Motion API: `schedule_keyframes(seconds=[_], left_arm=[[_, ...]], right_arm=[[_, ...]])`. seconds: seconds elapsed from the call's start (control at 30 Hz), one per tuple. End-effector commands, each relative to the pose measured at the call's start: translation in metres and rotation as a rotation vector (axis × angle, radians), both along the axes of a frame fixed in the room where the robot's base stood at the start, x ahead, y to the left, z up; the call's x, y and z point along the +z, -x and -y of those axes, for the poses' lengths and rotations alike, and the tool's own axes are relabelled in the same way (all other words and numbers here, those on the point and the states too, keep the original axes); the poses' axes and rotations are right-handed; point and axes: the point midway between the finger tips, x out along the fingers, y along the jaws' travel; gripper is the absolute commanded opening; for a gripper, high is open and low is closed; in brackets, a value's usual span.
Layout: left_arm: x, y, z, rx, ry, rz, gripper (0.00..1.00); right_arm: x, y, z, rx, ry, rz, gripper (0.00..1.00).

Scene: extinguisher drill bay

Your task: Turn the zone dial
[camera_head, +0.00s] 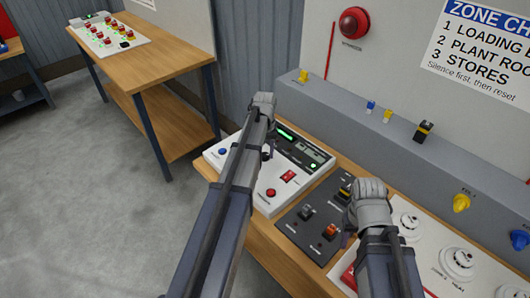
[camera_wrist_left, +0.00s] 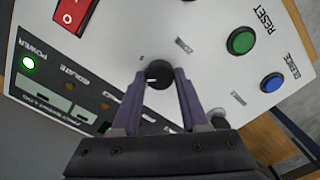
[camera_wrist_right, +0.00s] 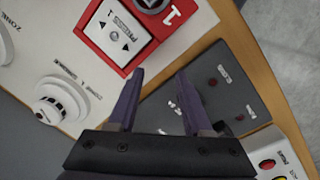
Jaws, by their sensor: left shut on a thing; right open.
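The zone dial (camera_wrist_left: 158,73) is a small round black knob on a white control panel (camera_wrist_left: 120,35), between the fingertips of my left gripper (camera_wrist_left: 160,76) in the left wrist view. The left gripper is shut on the dial. In the head view the same white panel (camera_head: 240,172) lies on the wooden bench, and my left arm hides much of it, including most of the dial area. My right gripper (camera_wrist_right: 160,75) is open and empty above the bench, near a dark switch plate (camera_wrist_right: 220,95) and a red call point (camera_wrist_right: 118,35).
Near the dial are a green reset button (camera_wrist_left: 241,41), a blue silence button (camera_wrist_left: 272,82) and a red switch (camera_wrist_left: 75,12). White detectors (camera_head: 457,260) stand at the right of the bench. A grey ledge (camera_head: 350,115) runs behind. Another table (camera_head: 165,50) stands far left across clear floor.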

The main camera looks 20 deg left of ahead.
Motion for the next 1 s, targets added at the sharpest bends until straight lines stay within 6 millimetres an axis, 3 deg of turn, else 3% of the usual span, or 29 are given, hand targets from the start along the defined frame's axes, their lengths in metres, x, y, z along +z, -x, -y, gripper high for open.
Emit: schedule_keyframes(seconds=[0.3, 0.33, 0.57, 1.0], left_arm=[[-0.0001, 0.0003, 0.0, 0.0, 0.0, -0.001, 0.0], [-0.0001, 0.0003, 0.0, 0.0, 0.0, -0.001, 0.46], [0.0, 0.0001, 0.0, 0.0, 0.0, 0.0, 0.72], [0.0057, 0.0, 0.0, 0.0, 0.0, 0.0, 0.74]], right_arm=[[-0.0001, 0.0, 0.0, 0.0, 0.0, 0.0, 0.5], [-0.0001, 0.0, 0.0, 0.0, 0.0, 0.0, 0.5], [0.0, 0.0, 0.0, 0.0, 0.0, 0.0, 0.5], [0.0057, 0.0, -0.0001, 0.0, 0.0, 0.0, 0.5]])
